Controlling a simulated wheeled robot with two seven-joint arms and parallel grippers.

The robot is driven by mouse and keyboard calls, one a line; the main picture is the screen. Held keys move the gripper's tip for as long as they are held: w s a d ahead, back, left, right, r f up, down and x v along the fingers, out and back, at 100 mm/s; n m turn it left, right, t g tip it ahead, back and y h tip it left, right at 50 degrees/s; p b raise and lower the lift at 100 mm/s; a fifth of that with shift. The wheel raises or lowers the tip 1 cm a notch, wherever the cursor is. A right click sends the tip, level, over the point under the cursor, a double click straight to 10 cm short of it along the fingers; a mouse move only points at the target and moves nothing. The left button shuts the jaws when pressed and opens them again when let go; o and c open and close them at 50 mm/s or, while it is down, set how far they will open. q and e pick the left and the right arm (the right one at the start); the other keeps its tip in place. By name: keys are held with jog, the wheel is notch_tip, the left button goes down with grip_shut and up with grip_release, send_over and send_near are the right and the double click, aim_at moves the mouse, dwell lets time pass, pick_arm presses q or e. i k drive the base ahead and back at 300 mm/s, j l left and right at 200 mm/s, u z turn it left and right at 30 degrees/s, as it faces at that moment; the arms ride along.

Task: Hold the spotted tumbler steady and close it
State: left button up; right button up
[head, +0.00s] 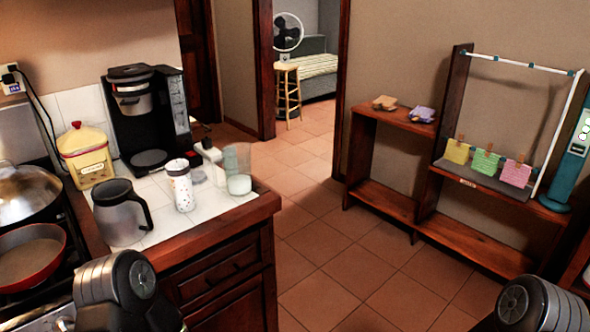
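The spotted tumbler (182,190) is white with small coloured spots and stands upright on the white tiled counter top (150,215). Its top end is pale; at this size I cannot tell whether it is open or closed. A small round pale piece (198,176) lies just behind it to the right; I cannot tell whether it is a lid. Neither gripper shows. Only dark arm links of mine are in view, at the bottom left and bottom right, apart from the tumbler.
A coffee maker (148,115) and yellow canister (86,153) stand behind. Pans (30,255) sit at the left. The tile floor (340,255) between counter and shelf (395,205) is clear.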

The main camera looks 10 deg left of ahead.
aim_at(178, 171)
jog(key=z, duration=0.4)
jog(key=i+z, duration=0.35)
jog(key=i, duration=0.4)
jog(key=i+j+z, duration=0.1)
jog(key=i+z, duration=0.25)
jog(key=i, duration=0.4)
jog(key=i+u, duration=0.4)
jog(key=i, duration=0.3)
jog(key=i+l+u, duration=0.2)
jog(key=i+u, duration=0.15)
jog(key=i, duration=0.3)
jog(key=i+l+u, duration=0.1)
jog(key=i+u, duration=0.35)
jog(key=i, duration=1)
jog(key=u, duration=3.9)
